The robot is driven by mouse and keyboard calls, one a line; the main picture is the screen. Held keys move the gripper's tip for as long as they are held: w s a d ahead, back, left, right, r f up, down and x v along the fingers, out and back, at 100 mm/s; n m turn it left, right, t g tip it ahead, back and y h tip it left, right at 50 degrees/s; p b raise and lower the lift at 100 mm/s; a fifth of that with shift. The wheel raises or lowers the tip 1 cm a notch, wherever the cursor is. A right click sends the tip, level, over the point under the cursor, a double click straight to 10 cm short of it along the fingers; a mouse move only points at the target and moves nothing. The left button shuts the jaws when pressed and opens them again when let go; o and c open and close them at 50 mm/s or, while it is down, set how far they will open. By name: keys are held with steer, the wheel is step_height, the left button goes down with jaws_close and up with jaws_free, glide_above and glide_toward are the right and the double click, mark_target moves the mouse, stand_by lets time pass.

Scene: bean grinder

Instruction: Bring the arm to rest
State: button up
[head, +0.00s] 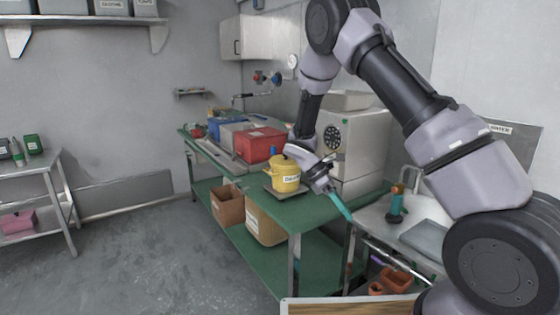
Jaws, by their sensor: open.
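My gripper (322,176) hangs at the end of my bent arm, over the green workbench (318,207). It is just right of a yellow lidded pot (286,180) with a white label. The gripper is open. I see nothing clearly held in it, but the fingers are small and partly hidden. A thin teal piece (341,205) slants down to the right from beside the gripper; I cannot tell whether it touches it. The pot stands upright on a flat dark plate on the bench. I cannot tell whether the gripper touches the pot.
A red bin (260,144) and a blue bin (228,128) stand farther back. A pale machine (362,148) is behind the gripper. A sink (428,208) and an orange-and-green bottle (397,203) are to the right. Cardboard boxes (265,224) sit below.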

step_height(320, 180, up, 14)
steer(key=s+d+m+t+y, duration=0.2)
steer(key=m+y, duration=0.2)
steer(key=m, duration=0.2)
steer(key=s+d+r+m+t+y, duration=0.2)
steer(key=s+r+m+t, duration=0.3)
steer(key=r, duration=0.5)
steer(key=s+d+r+m+t+y, duration=0.1)
steer(key=s+r+m+t+y, duration=0.2)
steer(key=s+r+m, duration=0.6)
steer(key=shift+s+d+r+m+t, duration=0.35)
steer(key=shift+s+m+t, duration=0.05)
steer(key=shift+s+t, duration=0.45)
